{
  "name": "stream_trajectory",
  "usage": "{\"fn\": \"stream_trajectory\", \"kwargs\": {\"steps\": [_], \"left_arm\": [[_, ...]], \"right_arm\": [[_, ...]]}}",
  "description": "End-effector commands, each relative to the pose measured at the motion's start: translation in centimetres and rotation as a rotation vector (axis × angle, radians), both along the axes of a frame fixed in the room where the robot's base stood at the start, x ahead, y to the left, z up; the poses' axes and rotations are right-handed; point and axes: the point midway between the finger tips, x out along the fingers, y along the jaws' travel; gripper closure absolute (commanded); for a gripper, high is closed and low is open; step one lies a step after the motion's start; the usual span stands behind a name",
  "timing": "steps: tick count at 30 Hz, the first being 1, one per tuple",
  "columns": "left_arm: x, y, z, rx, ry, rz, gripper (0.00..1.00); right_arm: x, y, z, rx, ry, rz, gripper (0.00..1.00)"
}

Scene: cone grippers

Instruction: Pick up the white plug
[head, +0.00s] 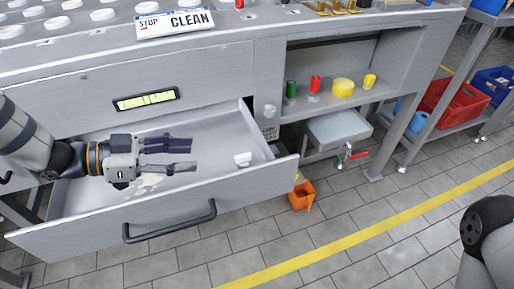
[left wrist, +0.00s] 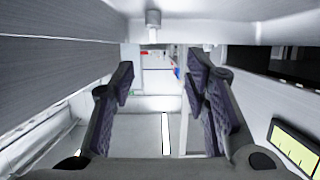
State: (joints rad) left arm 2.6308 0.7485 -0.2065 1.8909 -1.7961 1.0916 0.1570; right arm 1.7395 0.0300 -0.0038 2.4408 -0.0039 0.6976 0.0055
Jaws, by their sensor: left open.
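A small white plug (head: 243,159) lies in the open drawer (head: 215,120), toward its right end. My left gripper (head: 193,157) reaches into the drawer area from the left, its two dark fingers pointing right toward the plug. It is open and empty, with a clear gap between its fingertips and the plug. In the left wrist view the two fingers (left wrist: 160,80) stand apart with nothing held between them. I cannot make out the plug for certain in that view. My right gripper is not in view.
The drawer front with its dark handle (head: 170,222) stands out over the tiled floor. A pale flat patch (head: 150,184) lies under my left gripper. Colored items, including a yellow cylinder (head: 343,88), stand on the shelf at right. An orange bin (head: 302,195) is on the floor.

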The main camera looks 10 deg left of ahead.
Motion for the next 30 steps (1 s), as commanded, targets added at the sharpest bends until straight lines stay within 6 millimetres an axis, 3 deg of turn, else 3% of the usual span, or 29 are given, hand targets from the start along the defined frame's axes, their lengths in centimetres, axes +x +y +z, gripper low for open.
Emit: {"fn": "stream_trajectory", "kwargs": {"steps": [1,21,29,30], "left_arm": [[-0.1,-0.1,-1.4,-0.001,0.012,-0.001,0.58],[5.9,-9.5,-3.8,0.000,0.006,-0.003,0.58],[6.3,-9.9,-3.7,-0.001,0.003,-0.001,0.58],[6.2,-9.9,-3.7,-0.001,0.003,-0.001,0.65]], "right_arm": [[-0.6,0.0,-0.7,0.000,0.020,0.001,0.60],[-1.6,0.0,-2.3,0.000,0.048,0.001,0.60],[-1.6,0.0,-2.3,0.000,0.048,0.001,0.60],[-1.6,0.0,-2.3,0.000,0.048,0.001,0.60]]}}
